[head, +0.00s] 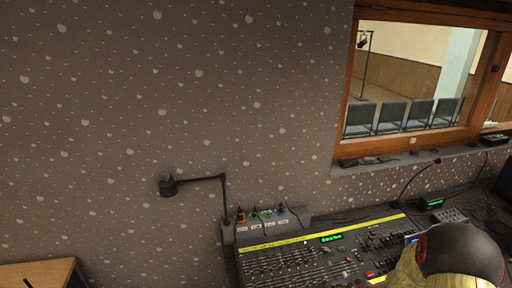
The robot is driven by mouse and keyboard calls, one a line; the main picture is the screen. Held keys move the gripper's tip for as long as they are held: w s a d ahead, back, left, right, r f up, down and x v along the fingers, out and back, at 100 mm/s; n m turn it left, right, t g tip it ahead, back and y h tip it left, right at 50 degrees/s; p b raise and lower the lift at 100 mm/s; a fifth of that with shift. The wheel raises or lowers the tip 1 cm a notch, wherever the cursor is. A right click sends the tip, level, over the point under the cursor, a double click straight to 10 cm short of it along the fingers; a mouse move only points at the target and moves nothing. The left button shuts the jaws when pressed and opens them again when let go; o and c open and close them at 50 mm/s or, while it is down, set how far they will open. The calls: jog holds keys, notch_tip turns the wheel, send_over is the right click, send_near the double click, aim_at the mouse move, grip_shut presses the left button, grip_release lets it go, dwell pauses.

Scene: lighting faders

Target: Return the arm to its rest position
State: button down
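The lighting console (290,262), with rows of faders and a yellow strip along its upper part, stands at the bottom centre to right. A rounded dark grey shape with a reddish edge and a yellowish part beside it covers the console's lower right; it looks like part of my arm, but I cannot be sure. My gripper's fingers do not show, so whether it is open or shut is hidden.
A black desk lamp (200,180) rises behind the console's left end. A gooseneck microphone (412,182) stands at the right. A wooden-framed window (341,125) is above the console. A wooden table corner (40,272) is at lower left. The speckled wall (150,90) is bare.

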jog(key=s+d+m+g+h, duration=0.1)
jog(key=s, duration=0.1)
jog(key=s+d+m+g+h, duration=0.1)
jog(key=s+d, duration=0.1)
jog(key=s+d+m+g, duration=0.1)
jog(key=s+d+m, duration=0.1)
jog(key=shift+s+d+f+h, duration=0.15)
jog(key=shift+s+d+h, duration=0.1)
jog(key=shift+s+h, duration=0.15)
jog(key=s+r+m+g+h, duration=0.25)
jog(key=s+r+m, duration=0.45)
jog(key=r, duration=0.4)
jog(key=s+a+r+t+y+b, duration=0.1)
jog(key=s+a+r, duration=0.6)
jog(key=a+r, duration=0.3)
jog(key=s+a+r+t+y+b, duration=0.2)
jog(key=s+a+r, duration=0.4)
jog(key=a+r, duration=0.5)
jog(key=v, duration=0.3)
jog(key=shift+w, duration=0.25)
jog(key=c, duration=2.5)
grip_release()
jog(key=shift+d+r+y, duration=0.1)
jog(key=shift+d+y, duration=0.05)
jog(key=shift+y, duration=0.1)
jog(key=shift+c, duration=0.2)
